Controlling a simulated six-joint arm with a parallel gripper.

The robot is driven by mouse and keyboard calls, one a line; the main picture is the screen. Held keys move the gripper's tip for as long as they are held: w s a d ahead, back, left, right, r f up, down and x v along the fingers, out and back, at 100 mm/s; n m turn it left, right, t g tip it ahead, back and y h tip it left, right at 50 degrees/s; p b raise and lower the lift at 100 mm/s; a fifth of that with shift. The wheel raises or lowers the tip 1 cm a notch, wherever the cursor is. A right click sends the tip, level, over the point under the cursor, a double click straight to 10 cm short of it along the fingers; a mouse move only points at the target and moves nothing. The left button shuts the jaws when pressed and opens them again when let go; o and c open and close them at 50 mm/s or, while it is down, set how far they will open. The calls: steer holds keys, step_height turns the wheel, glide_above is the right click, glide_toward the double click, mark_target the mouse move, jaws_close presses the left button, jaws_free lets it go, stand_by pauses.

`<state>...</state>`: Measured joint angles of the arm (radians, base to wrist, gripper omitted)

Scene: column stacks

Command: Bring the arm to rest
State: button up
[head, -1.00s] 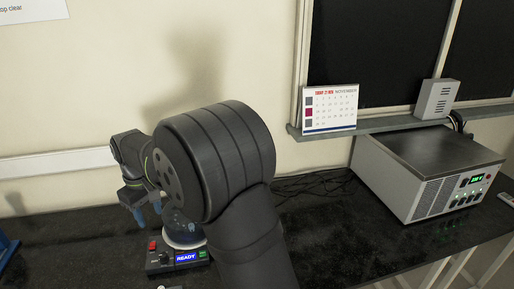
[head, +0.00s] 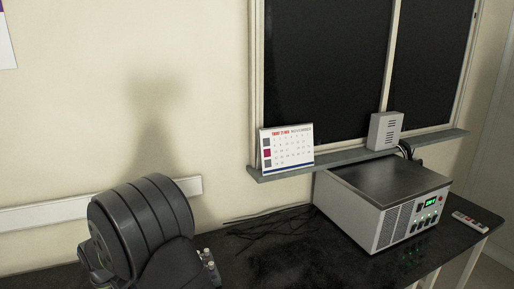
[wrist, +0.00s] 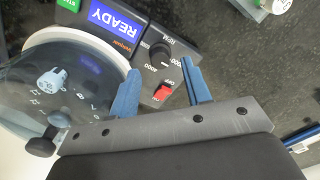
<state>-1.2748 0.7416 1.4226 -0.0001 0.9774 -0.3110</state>
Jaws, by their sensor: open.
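My gripper (wrist: 163,90) shows in the wrist view with its two blue fingers apart and nothing between them. It is above a dark control panel (wrist: 150,52) with a lit READY display (wrist: 117,18), a black knob (wrist: 160,52) and a red switch (wrist: 163,93). Left of the fingers is a clear, domed lid (wrist: 70,62) with a blue-white piece under it. I cannot tell whether the left finger touches the dome. In the head view my arm's dark joint fills the lower left, and the gripper's fingers are hidden or out of frame.
A grey instrument box (head: 385,205) with a green readout stands on the black bench (head: 290,250) at right. A calendar (head: 286,148) and a small grey box (head: 384,130) are on the ledge (head: 350,158). Small vials (head: 209,265) show beside my arm. Dark cables lie on the bench.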

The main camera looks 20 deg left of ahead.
steer(key=shift+f, duration=1.7)
step_height(320, 180, up, 17)
step_height(320, 180, down, 17)
steer(key=shift+f, duration=0.15)
steer(key=shift+m, duration=0.8)
steer(key=m, duration=1)
steer(key=shift+m, duration=0.4)
steer(key=m, duration=0.4)
